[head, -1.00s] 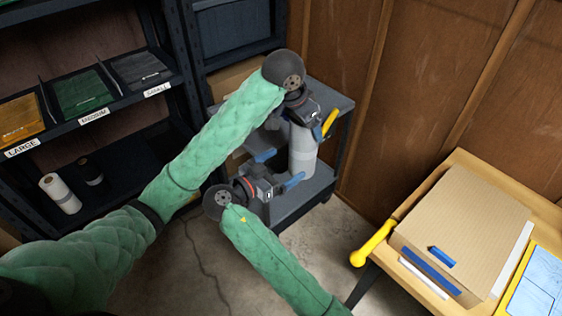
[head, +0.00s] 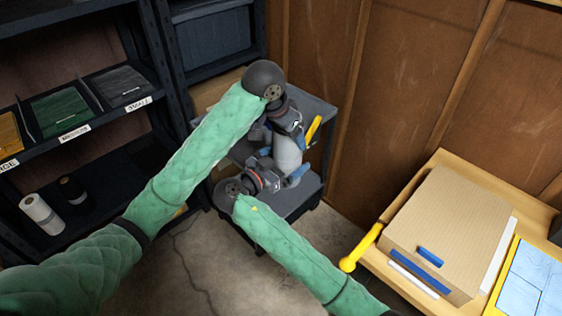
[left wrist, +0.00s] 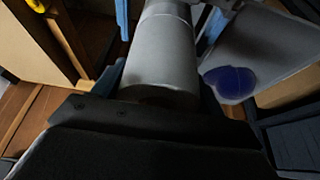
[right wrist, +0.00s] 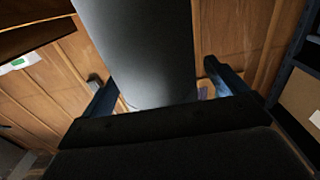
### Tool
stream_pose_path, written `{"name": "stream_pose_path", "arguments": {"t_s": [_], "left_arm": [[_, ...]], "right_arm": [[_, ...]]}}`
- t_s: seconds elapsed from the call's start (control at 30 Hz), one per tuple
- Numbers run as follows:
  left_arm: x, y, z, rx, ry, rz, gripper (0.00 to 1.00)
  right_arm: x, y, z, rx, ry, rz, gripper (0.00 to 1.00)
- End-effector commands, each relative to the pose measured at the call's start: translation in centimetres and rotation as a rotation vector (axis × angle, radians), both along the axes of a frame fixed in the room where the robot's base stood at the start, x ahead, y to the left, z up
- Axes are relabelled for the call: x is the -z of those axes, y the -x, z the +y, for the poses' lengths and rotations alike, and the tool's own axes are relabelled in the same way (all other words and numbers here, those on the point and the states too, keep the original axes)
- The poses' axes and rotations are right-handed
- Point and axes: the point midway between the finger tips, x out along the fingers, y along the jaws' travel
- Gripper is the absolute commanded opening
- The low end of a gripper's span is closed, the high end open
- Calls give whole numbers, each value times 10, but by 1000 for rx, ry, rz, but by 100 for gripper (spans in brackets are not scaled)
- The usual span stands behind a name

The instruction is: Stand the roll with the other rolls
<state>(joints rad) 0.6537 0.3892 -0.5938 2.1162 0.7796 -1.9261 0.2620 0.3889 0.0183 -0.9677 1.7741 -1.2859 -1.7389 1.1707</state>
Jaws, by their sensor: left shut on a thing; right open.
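The roll (head: 288,152), a pale grey cylinder, is upright at the grey cart. My left gripper (head: 292,135) is shut on its upper part. The roll fills the space between the left fingers in the left wrist view (left wrist: 163,60). My right gripper (head: 283,166) is lower, open, with its blue fingers on either side of the roll. The right wrist view shows the roll (right wrist: 140,50) between these fingers, with gaps. Whether the roll's bottom touches the cart is hidden. A white roll (head: 41,214) and a black roll (head: 72,188) stand on the lower left shelf.
Dark shelving (head: 165,110) holds labelled bins at left. A wooden table (head: 445,170) with a cardboard box (head: 450,225) is at right. Concrete floor (head: 200,255) lies between.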

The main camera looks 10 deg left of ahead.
Motion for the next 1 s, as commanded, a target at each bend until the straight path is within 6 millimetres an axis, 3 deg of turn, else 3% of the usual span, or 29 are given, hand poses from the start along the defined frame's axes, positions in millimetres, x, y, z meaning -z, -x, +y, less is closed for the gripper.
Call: {"name": "stream_pose_path", "arguments": {"t_s": [0.23, 0.53, 0.57, 0.67, 1.0], "left_arm": [[0, 0, 0, 0, 1, -1, 22], [0, 0, 0, 1, 1, 0, 22], [-1, 0, 0, 1, 1, 0, 78], [-1, 0, 0, 1, 1, 0, 97], [-2, 0, 0, 0, 1, -1, 97]], "right_arm": [[0, 0, 0, 0, 0, 0, 96], [0, 0, 0, -1, 0, 0, 38], [-1, 0, 0, -1, 0, 0, 38], [-1, 0, 0, -1, 0, 0, 38], [-1, 0, 0, 0, 0, 0, 38]]}}
